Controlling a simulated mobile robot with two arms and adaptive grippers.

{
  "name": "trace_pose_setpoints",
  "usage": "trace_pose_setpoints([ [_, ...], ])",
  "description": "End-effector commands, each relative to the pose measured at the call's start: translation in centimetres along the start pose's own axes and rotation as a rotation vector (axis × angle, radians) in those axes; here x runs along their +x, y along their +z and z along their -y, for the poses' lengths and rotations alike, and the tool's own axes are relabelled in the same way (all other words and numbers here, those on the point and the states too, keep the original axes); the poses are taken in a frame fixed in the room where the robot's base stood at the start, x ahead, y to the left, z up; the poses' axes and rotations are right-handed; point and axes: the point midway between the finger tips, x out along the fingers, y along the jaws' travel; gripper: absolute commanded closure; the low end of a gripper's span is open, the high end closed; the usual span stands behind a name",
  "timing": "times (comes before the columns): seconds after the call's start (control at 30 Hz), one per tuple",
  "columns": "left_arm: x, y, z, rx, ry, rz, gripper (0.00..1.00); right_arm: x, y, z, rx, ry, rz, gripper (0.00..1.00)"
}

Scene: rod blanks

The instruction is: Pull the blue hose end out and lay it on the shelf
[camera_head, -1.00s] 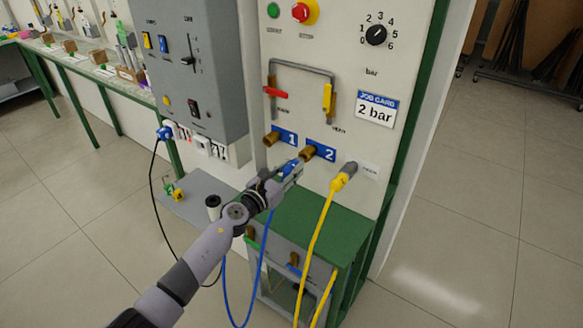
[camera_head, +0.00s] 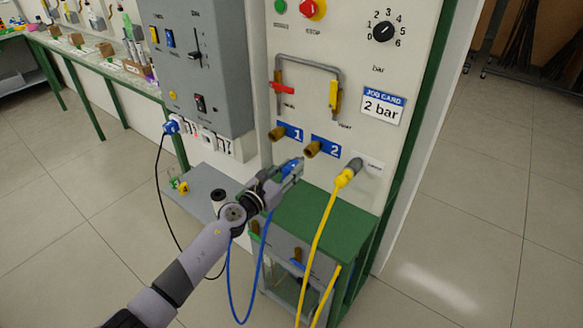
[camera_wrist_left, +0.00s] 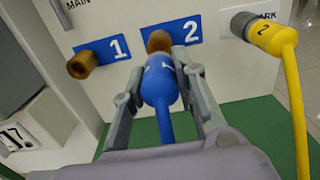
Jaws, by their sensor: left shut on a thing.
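My left gripper (camera_head: 291,171) is shut on the blue hose end (camera_head: 288,167), in front of the panel. In the left wrist view the blue hose end (camera_wrist_left: 159,82) sits between the two fingers of the gripper (camera_wrist_left: 160,95). The brass port 2 (camera_head: 312,149) is empty in the head view, with a gap to the hose end. The blue hose (camera_head: 262,262) hangs down in a loop from the gripper. A green shelf top (camera_head: 325,215) lies below the ports. My right gripper is in neither view.
Brass port 1 (camera_head: 277,133) is empty. A yellow hose end (camera_head: 346,176) is on the grey park fitting, its hose hanging in front of the green top. The job card (camera_head: 382,106) reads 2 bar.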

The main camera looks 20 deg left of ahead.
Motion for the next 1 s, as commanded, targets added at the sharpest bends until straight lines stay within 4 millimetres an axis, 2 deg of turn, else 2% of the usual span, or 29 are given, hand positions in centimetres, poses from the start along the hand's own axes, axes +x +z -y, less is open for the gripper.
trace_pose_setpoints([
  [0.53, -0.5, 0.0, 0.0, 0.0, 0.0, 0.0, 1.0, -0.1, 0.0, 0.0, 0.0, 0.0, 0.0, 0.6],
  [1.0, -3.3, 0.1, 0.0, 0.0, 0.0, 0.0, 1.0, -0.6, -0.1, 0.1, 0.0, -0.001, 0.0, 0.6],
])
